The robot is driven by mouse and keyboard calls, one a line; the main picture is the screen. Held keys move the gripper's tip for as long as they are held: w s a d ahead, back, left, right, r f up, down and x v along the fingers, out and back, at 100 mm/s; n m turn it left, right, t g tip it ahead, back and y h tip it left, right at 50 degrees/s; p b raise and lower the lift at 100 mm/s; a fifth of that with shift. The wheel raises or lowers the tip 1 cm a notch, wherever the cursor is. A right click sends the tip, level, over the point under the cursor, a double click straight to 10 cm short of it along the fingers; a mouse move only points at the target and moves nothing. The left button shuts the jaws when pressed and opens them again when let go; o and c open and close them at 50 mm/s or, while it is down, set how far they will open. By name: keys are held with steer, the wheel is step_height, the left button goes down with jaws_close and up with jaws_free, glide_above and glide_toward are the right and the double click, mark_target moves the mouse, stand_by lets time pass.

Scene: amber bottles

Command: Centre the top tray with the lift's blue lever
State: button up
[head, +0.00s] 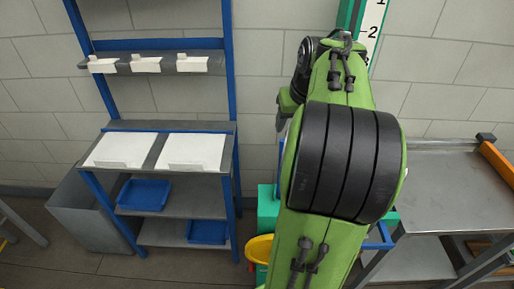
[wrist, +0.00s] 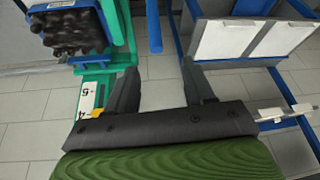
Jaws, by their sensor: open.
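A blue tray (wrist: 36,24) packed with dark, rounded bottle tops (wrist: 75,32) is at the upper left, beside the lift's green frame (wrist: 104,88). I cannot tell whether it is the top tray. An upright blue bar (wrist: 153,28) stands beyond the fingertips, apart from them; I cannot tell whether it is the lever. In the head view my green arm hides most of the lift; its scale (head: 369,32) shows above.
A blue-framed shelf (head: 230,110) stands left, with white panels (head: 195,151) and blue bins (head: 144,195). A grey metal table (head: 445,190) with an orange bar (head: 497,160) is at right. A yellow round thing (head: 259,248) sits low beside my arm.

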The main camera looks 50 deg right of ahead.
steer(key=x, duration=0.5)
steer(key=b+x, duration=0.1)
steer(key=x, duration=0.8)
steer(key=shift+s+d+f+b, duration=0.3)
steer(key=shift+d+f+b, duration=0.05)
steer(key=shift+d+f, duration=0.05)
steer(key=shift+w+f, duration=0.3)
steer(key=shift+f, duration=0.15)
steer(key=shift+d, duration=0.1)
jaws_close()
